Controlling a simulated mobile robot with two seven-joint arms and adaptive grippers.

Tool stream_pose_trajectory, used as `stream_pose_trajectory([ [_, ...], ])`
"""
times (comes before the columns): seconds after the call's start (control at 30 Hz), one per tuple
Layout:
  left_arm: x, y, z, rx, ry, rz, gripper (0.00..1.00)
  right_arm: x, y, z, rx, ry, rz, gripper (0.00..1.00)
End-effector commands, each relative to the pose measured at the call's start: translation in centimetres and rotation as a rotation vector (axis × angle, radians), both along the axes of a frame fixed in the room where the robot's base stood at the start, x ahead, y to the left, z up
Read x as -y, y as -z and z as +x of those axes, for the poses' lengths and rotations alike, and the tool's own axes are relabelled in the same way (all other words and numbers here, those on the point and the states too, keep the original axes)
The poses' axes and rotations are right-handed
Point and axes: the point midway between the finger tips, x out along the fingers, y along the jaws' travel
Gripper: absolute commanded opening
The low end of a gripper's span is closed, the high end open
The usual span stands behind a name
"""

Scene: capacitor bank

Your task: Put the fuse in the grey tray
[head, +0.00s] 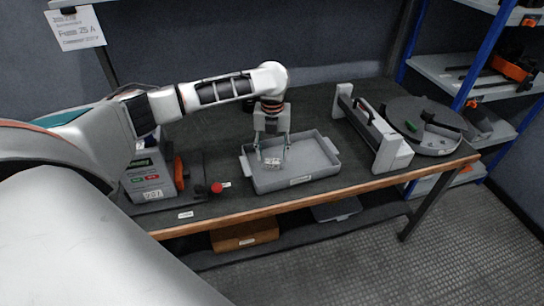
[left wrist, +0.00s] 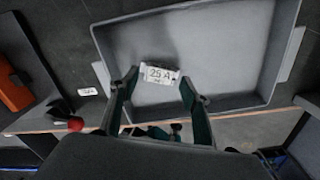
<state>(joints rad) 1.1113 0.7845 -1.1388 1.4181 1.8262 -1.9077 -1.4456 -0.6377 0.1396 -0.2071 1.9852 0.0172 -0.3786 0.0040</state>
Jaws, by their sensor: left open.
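The grey tray (head: 315,179) sits on the dark workbench, near its front edge. A small white fuse (head: 271,163) with a printed label is inside the tray, toward its left side; it also shows in the left wrist view (left wrist: 159,75), against the tray floor. My left gripper (head: 273,151) reaches down over the tray. Its fingers are apart, one on either side of the fuse, with gaps visible in the left wrist view. Whether the fuse lies fully flat on the floor is hard to tell. My right gripper is not in view.
A grey device (head: 150,180) with an orange part and a red knob (head: 217,188) stand left of the tray. A white-ended rack (head: 390,152) and a round grey tray (head: 440,147) are to the right. Shelves with blue posts (head: 480,58) stand at far right.

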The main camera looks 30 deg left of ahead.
Motion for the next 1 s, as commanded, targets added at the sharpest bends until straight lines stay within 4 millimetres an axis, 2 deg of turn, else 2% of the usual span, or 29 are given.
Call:
stream_pose_trajectory([
  [0.03,0.0,-1.7,0.1,0.007,0.0,0.0,0.47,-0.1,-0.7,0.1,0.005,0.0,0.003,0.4],
  [0.1,0.0,-3.2,0.1,0.008,0.0,0.0,0.47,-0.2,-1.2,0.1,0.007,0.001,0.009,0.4],
  [0.4,0.0,-8.5,0.1,0.004,0.0,0.0,0.47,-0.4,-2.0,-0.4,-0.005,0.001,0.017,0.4],
  [0.6,0.0,-10.0,0.0,0.002,0.0,0.001,0.47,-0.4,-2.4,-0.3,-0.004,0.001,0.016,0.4],
  [1.0,0.0,-10.1,0.0,0.0,0.0,0.0,0.47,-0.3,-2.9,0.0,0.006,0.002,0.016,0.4],
])
